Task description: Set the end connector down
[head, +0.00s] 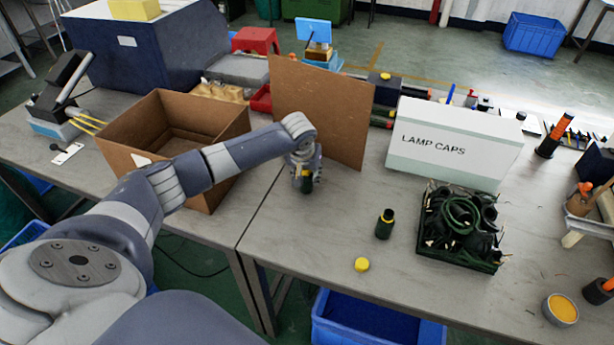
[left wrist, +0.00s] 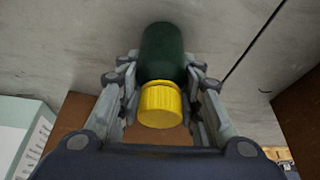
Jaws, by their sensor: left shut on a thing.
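The end connector is a dark green cylinder with a yellow cap, and my left gripper (head: 305,178) is shut on it. In the left wrist view the connector (left wrist: 163,55) sits between the two fingers, its yellow end toward the camera. In the head view only a small dark green part of the connector (head: 306,185) shows below the fingers, over the table near the seam. I cannot tell whether it touches the tabletop. My right gripper is not in view.
An open cardboard box (head: 225,140) is left of the gripper, and a brown board (head: 335,110) stands behind it. A white LAMP CAPS box (head: 440,165), a black crate (head: 458,260) of cables and a yellow cap (head: 362,265) are to the right. Bare tabletop (head: 310,230) lies in front.

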